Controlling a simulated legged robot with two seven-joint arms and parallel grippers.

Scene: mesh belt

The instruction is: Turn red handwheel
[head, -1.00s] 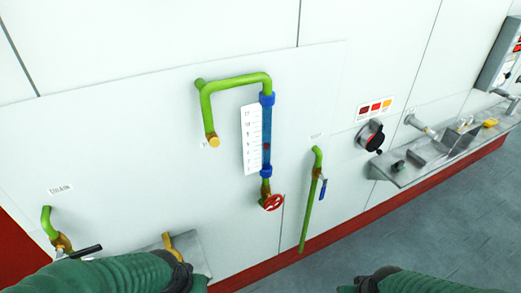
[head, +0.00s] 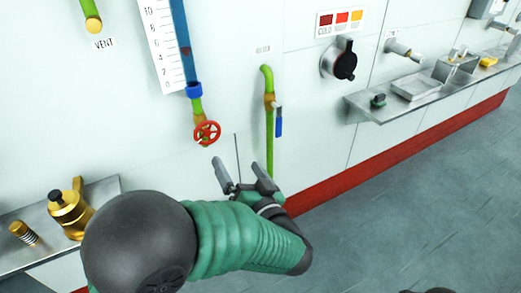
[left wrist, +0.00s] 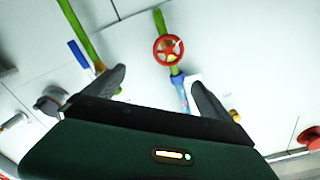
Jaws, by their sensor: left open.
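The red handwheel (head: 207,132) sits at the lower end of the green and blue pipe on the white wall, left of and a little above my left gripper in the head view. My left gripper (head: 246,178) is open and empty, its two fingers spread, apart from the wheel. In the left wrist view the red handwheel (left wrist: 168,49) shows beyond the gap between the fingertips of my left gripper (left wrist: 160,82). My right gripper is not in view.
A green pipe (head: 269,140) with a blue lever (head: 279,124) stands right of the handwheel. A white scale (head: 163,45) is above it. A brass fitting (head: 68,213) rests on a metal shelf at lower left. A black knob (head: 344,63) and another shelf (head: 415,97) are at right.

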